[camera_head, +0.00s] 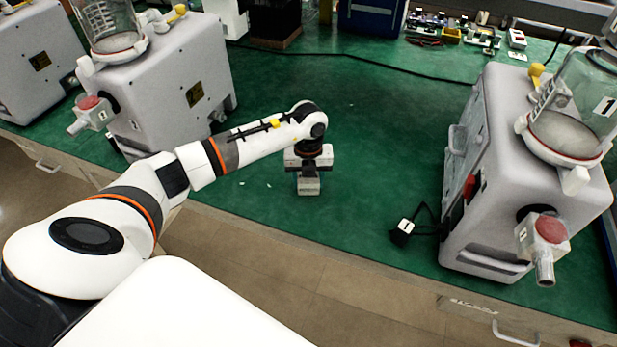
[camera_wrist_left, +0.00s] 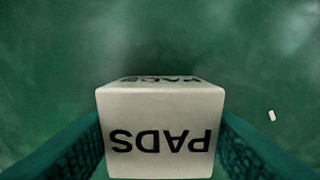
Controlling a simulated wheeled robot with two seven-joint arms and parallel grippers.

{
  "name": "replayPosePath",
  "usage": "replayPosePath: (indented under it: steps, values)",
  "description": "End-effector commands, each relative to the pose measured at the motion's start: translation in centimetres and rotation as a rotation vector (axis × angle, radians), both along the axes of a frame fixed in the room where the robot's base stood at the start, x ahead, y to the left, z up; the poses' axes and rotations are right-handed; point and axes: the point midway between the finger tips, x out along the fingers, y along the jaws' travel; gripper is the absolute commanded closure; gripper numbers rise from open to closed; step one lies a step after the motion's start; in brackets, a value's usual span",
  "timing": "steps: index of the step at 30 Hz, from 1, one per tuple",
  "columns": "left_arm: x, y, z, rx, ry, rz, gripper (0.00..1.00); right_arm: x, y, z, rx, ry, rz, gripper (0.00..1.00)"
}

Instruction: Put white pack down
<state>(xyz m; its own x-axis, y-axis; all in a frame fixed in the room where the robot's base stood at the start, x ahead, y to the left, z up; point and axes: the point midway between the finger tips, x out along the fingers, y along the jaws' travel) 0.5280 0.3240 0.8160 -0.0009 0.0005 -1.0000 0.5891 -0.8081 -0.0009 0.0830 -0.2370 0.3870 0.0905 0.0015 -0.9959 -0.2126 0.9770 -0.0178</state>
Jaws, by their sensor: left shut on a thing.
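The white pack (camera_wrist_left: 160,131) is a small box with "PADS" printed on it, upside down in the left wrist view. It sits between the two fingers of my left gripper (camera_wrist_left: 160,145), which is shut on it. In the head view the left gripper (camera_head: 309,165) points down over the green bench top, with the white pack (camera_head: 309,186) under it near the front middle. I cannot tell whether the pack touches the bench. My right gripper is not in view.
A grey canister pump marked 1 (camera_head: 490,190) stands at right, with a black cable and plug (camera_head: 403,228) beside it. Another pump (camera_head: 170,90) stands at left, near my arm. Small parts (camera_head: 450,33) lie at the back. The green bench (camera_head: 370,130) around the gripper is mostly clear.

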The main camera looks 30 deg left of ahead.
Motion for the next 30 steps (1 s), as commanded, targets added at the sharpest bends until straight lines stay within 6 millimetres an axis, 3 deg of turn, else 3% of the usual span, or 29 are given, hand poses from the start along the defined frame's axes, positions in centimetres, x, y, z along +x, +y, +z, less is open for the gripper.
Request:
replayPosePath:
  steps: [8,9,13,24,30]
  values:
    - [0.1,0.0,-0.2,0.0,-0.002,0.0,0.73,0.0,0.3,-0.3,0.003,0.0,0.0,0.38]
    - [0.0,0.0,-0.3,0.0,-0.002,0.0,0.48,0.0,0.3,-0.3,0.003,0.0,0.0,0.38]
    - [0.0,0.0,-0.2,0.0,-0.002,0.0,0.28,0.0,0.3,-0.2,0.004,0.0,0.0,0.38]
    - [0.1,0.0,0.5,0.0,-0.004,0.0,0.28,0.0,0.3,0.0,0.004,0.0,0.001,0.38]
    - [0.2,0.0,3.9,0.001,-0.008,-0.002,0.28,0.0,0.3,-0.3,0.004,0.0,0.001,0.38]
